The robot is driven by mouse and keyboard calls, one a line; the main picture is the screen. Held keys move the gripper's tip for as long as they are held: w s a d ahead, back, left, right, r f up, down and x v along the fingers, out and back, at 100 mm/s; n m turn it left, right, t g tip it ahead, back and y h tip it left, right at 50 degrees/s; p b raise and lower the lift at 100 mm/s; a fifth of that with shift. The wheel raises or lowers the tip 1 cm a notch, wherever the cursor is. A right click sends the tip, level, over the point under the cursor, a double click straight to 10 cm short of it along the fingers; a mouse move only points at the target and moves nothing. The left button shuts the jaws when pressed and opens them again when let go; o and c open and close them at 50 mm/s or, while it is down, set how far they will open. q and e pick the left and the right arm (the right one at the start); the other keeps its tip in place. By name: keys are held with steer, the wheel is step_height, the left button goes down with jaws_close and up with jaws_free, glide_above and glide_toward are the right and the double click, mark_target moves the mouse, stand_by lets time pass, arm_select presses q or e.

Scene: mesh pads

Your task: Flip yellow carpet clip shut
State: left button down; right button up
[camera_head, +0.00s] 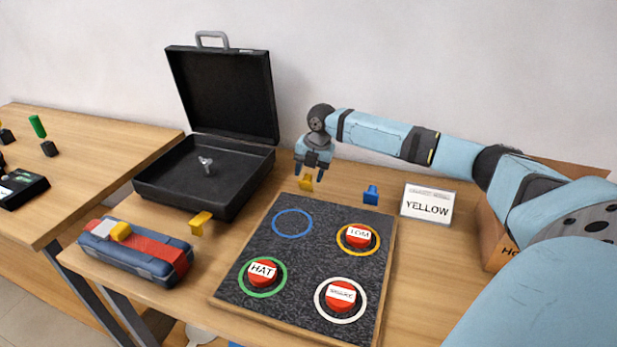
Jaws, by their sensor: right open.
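A small yellow clip (306,184) stands at the back edge of the dark speckled carpet pad (320,250). My right gripper (309,172) points down right over this clip, its fingers open. Whether the fingers touch the clip or straddle it I cannot tell. The clip's upper part is partly hidden by the fingers, so its flap position is unclear. A second yellow clip (200,222) sits left of the pad, beside the blue case. My left gripper is not in view.
A blue clip (371,195) stands behind the pad. Red buttons (263,272) sit in coloured rings on the pad. An open black case (205,180) stands at back left, a blue case with a red strap (140,252) at front left, a YELLOW sign (427,205) at right.

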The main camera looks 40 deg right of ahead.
steer(key=shift+w+f, duration=0.1)
steer(key=shift+f, duration=0.55)
